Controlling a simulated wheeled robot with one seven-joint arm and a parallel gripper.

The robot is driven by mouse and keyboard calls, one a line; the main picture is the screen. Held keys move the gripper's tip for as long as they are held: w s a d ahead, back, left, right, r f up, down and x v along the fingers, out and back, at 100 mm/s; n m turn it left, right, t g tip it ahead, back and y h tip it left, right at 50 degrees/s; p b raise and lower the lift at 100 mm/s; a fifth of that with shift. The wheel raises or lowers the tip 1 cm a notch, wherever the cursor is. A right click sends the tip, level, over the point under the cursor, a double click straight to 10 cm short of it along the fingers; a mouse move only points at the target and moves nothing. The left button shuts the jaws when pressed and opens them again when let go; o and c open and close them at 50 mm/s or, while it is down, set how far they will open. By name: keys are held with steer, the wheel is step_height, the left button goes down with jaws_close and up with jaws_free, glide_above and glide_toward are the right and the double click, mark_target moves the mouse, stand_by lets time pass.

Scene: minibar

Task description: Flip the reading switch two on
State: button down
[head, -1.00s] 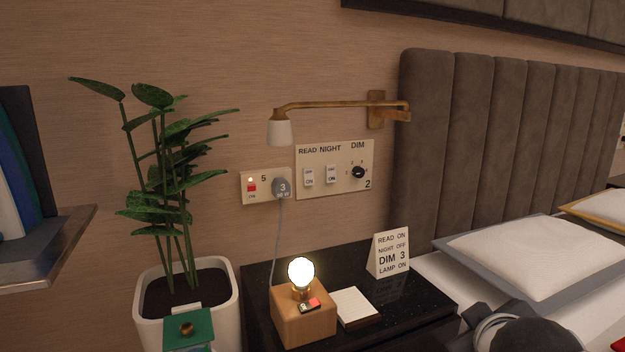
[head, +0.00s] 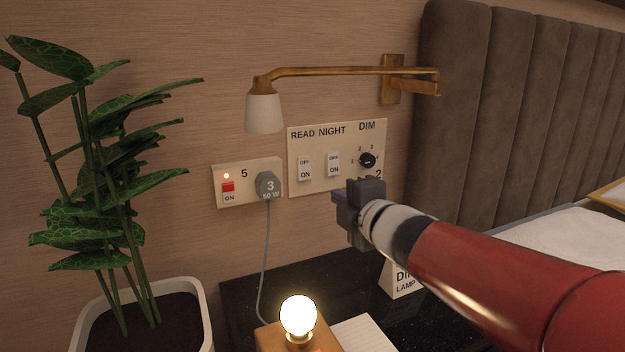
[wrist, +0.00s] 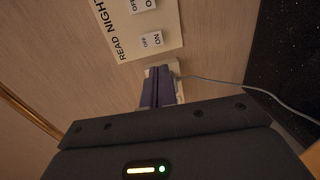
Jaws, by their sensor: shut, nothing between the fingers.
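The reading switch (head: 304,168) is a white rocker marked OFF above and ON below, under READ on panel 2 (head: 343,187). It also shows in the wrist view (wrist: 152,40), near the top. I cannot tell which way the rocker is tipped. The wall reading lamp (head: 264,113) above shows no glow. My gripper (head: 346,206) is shut and empty, in front of the panel's lower right edge and to the right of and below the switch in the head view. In the wrist view its fingers (wrist: 158,86) overlap the socket plate; contact cannot be told.
The night switch (head: 334,164) and dim knob (head: 368,160) sit right of the reading switch. Socket plate 5 (head: 222,188) with a grey plug (head: 268,186) and cord is at left. A lit bulb (head: 298,315) stands below; a plant (head: 115,210) is at left.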

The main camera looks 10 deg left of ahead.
mark_target(306, 178)
steer(key=b+x, duration=0.1)
steer(key=x, duration=1.3)
steer(key=shift+w, duration=0.1)
